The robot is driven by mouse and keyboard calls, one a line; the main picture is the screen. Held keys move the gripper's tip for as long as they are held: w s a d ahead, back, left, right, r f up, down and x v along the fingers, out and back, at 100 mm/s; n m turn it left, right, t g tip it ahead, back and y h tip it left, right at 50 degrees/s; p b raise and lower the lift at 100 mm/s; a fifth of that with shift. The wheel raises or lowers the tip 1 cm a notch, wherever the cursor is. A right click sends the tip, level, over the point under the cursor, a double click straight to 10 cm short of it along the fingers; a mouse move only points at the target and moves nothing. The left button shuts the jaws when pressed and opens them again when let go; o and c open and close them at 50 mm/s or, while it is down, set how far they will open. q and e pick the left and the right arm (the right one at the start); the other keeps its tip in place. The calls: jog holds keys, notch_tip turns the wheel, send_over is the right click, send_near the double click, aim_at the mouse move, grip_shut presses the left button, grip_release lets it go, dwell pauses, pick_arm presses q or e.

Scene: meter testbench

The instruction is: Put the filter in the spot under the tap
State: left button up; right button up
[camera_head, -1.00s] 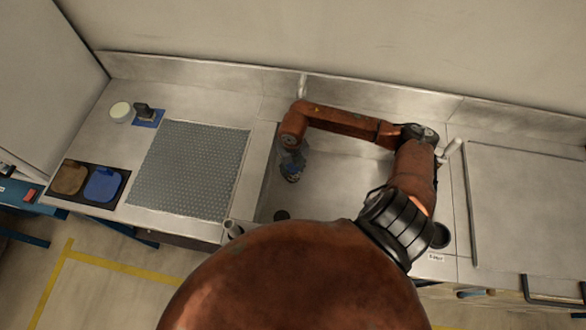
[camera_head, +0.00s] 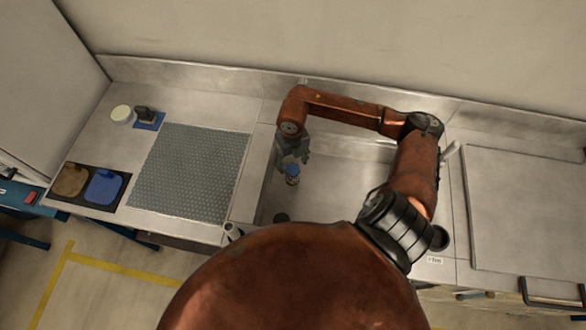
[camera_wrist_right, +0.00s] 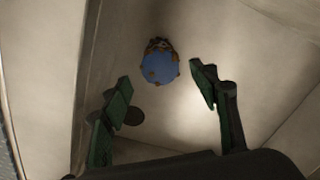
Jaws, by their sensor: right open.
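The filter looks like a small round piece with a blue top (camera_head: 292,171); it stands in the steel sink (camera_head: 335,185), toward its left side. In the right wrist view the blue-topped filter (camera_wrist_right: 160,66) is just beyond the fingertips, between their lines, not touched by either. My right gripper (camera_head: 294,150) is open and empty beside it, and its spread fingers show in the wrist view (camera_wrist_right: 162,84). The arm hides part of the sink, and I cannot clearly make out the tap. My left gripper is not in view.
Left of the sink is a grey ribbed mat (camera_head: 190,172).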

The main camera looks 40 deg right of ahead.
notch_tip(320, 180, up, 5)
jog(key=shift+f, duration=0.1)
